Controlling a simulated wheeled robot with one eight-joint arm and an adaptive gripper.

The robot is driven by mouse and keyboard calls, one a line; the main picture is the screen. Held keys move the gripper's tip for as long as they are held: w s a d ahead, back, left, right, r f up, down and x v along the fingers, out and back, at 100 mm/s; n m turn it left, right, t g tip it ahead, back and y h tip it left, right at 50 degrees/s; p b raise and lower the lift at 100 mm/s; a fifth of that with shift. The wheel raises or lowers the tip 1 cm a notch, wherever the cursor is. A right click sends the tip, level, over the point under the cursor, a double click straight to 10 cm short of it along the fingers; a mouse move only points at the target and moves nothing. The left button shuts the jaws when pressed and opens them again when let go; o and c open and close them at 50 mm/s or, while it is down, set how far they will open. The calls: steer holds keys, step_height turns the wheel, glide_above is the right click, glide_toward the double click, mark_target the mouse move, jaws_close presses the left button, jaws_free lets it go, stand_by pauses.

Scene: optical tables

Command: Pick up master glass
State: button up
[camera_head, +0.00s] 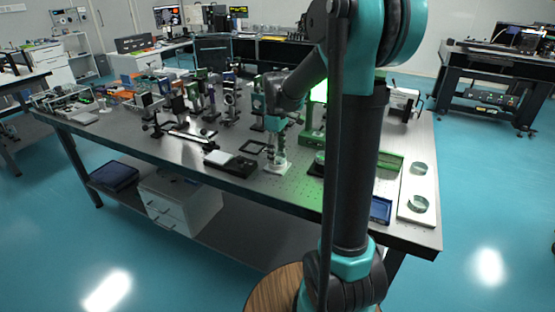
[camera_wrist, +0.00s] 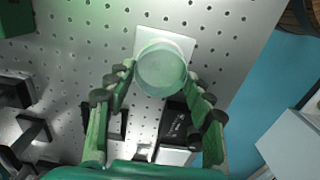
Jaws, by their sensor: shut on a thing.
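The master glass (camera_wrist: 161,68) is a round, pale greenish, translucent disc in the wrist view. It sits between the two fingertips of my gripper (camera_wrist: 160,75), which is shut on its sides. A white square plate (camera_wrist: 178,42) shows behind the glass; I cannot tell whether the glass touches it. In the head view my gripper (camera_head: 277,148) points down over a small white base (camera_head: 277,166) near the table's front edge. The glass is too small there to make out clearly.
The perforated metal table (camera_head: 150,145) carries several optical mounts (camera_head: 230,98) behind and left of my gripper. A black device (camera_head: 231,162) lies just left. At right are a white board (camera_head: 421,188) with round glass pieces and a blue tray (camera_head: 381,209).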

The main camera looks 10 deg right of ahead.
steer(key=shift+c, duration=1)
